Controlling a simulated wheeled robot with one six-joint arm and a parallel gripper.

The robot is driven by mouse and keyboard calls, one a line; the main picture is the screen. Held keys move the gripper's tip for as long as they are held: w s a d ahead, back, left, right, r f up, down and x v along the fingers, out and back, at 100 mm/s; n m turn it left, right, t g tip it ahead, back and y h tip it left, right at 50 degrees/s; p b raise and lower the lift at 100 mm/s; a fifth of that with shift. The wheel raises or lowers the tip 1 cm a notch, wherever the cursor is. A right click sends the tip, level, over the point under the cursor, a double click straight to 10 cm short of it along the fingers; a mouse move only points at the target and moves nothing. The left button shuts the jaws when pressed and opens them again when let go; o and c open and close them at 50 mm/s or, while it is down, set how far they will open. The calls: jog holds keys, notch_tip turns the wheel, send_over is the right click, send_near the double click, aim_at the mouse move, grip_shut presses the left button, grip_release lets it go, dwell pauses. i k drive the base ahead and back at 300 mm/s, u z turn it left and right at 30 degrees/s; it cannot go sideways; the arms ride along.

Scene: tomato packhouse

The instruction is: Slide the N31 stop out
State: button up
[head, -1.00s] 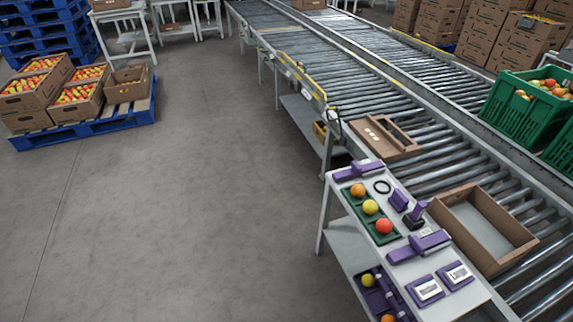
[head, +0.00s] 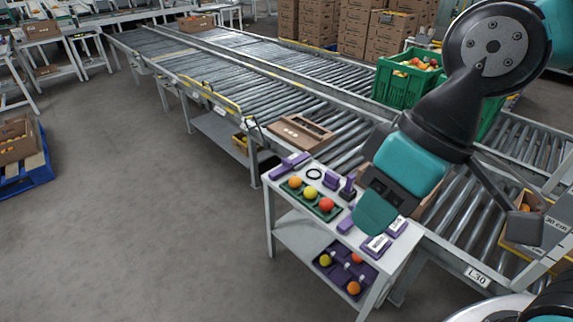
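No label reading N31 is legible, so I cannot tell which part is the N31 stop. On the white side table (head: 268,205) beside the conveyor are two long purple pieces: one at the far end (head: 290,165), and one nearer (head: 345,225), partly hidden by my arm. Two smaller upright purple pieces (head: 331,179) stand between them. A plate on the conveyor's near side reads L30 (head: 477,276). My gripper (head: 374,216) hangs in front of the table's near part, seen from behind. Its fingers are not clear, and I cannot tell whether it is open or holds anything.
A brown carton (head: 303,132) rests on the rollers, green crates (head: 405,88) beyond.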

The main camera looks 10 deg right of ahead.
aim_at(288, 166)
jog(key=k, duration=0.6)
jog(key=u, duration=0.6)
jog(key=i, duration=0.7)
jog(key=u, duration=0.55)
jog(key=i, duration=0.75)
jog(key=z, duration=0.65)
jog(key=i, duration=0.9)
jog(key=z, duration=0.7)
